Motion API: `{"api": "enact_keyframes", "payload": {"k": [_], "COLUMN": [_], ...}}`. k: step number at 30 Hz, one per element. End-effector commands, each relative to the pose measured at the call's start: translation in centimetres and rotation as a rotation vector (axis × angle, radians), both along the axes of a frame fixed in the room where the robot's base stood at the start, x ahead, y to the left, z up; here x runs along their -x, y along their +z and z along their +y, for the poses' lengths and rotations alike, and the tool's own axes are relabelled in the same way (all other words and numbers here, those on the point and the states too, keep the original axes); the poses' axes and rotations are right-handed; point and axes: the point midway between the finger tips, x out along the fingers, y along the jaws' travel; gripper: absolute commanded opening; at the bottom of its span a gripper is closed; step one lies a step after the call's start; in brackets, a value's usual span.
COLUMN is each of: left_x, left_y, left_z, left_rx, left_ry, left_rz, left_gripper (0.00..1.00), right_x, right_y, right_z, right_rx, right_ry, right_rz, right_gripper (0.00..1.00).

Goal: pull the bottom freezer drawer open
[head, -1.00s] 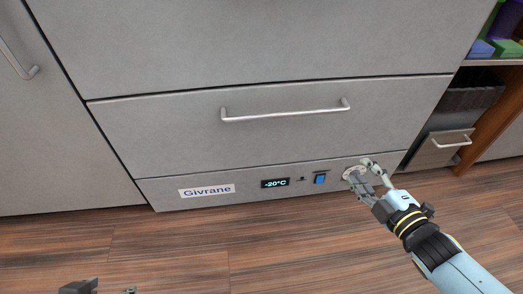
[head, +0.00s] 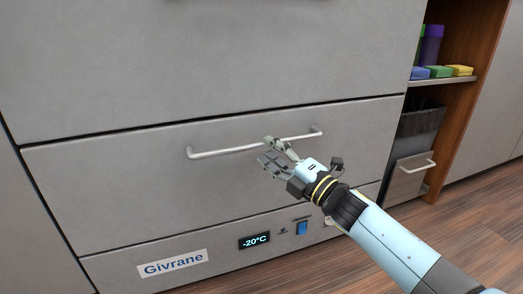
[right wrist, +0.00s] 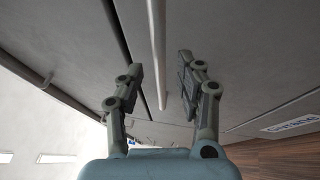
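The bottom freezer drawer (head: 120,190) is a wide grey front that looks flush with the cabinet. Its silver bar handle (head: 220,152) runs across the upper part. My right gripper (head: 267,151) is at the middle of the handle, its two fingers apart. In the right wrist view, the handle bar (right wrist: 157,50) runs lengthwise between the two open fingers (right wrist: 160,72). Whether the bar lies deep between the fingertips or just beyond them, I cannot tell. No finger visibly pinches it. My left gripper is out of view.
Below the drawer is a panel with a Givrane label (head: 172,263), a -20°C display (head: 255,240) and a blue switch (head: 302,228). A larger grey front (head: 210,60) is above. An open wooden shelf (head: 440,80) stands right. Wooden floor (head: 460,225) is clear there.

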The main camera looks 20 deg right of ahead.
Motion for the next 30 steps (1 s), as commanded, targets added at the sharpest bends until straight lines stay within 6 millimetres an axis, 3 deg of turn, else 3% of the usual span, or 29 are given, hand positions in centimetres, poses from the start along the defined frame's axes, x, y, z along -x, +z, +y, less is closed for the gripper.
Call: {"api": "enact_keyframes", "payload": {"k": [6, 17, 25, 30], "left_x": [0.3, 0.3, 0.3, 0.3], "left_y": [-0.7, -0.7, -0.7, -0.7], "left_z": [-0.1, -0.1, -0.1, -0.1], "left_rx": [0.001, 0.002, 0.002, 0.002], "left_ry": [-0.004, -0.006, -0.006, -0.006], "left_rz": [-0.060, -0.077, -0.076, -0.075], "left_gripper": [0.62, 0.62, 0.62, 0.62], "right_x": [-2.5, -3.0, -3.0, -3.0], "right_y": [0.3, 0.6, 0.6, 0.6], "right_z": [1.2, 1.4, 1.4, 1.4], "right_rx": [-0.001, 0.000, 0.000, 0.000], "right_ry": [0.000, 0.000, 0.000, 0.000], "right_rz": [0.002, 0.001, 0.001, 0.001], "right_gripper": [0.36, 0.36, 0.01, 0.00]}}
